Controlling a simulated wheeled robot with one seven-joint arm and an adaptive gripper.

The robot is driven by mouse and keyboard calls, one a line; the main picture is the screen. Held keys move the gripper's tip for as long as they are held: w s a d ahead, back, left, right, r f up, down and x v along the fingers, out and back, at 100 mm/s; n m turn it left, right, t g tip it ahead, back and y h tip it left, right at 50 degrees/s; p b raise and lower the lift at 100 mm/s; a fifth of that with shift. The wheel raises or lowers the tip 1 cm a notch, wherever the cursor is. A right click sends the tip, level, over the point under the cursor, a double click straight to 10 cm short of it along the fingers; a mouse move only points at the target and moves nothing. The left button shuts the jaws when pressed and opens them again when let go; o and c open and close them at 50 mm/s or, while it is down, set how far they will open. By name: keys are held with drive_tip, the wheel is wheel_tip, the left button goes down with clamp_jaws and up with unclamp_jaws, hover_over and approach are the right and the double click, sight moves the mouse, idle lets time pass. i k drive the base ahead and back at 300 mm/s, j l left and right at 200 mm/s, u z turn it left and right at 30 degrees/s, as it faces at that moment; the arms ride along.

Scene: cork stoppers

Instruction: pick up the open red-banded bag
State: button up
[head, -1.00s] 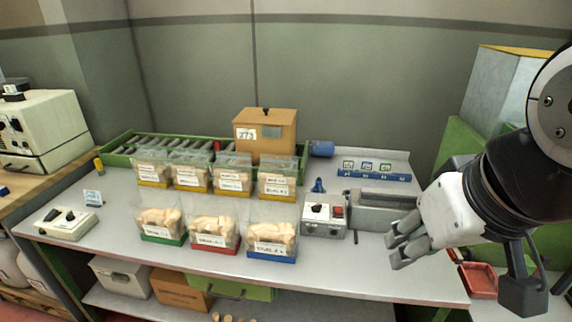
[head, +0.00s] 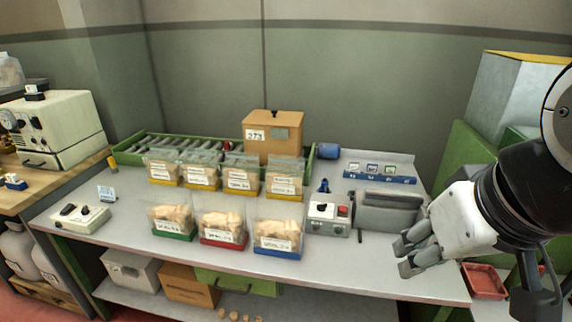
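The open red-banded bag (head: 222,228) stands upright on the grey table, filled with pale corks and marked with a white label. It is the middle one of three front bags. A green-banded bag (head: 171,221) stands to its left and a blue-banded bag (head: 279,237) to its right. My gripper (head: 404,257) is at the right, over the table's right front part, well to the right of the bags. Its fingers are apart and nothing shows between them.
Several yellow-banded bags (head: 241,181) stand in a row behind. A control box (head: 329,217) and a grey sealing machine (head: 389,211) stand between the bags and my gripper. A green roller conveyor (head: 130,158) and a cardboard box (head: 272,137) are at the back. The table's front strip is clear.

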sight(220, 220)
drive_tip(key=i+j+u, duration=0.3)
drive_tip(key=i, duration=0.2)
drive_tip(key=i+u, duration=0.35)
drive_tip(key=i, duration=0.15)
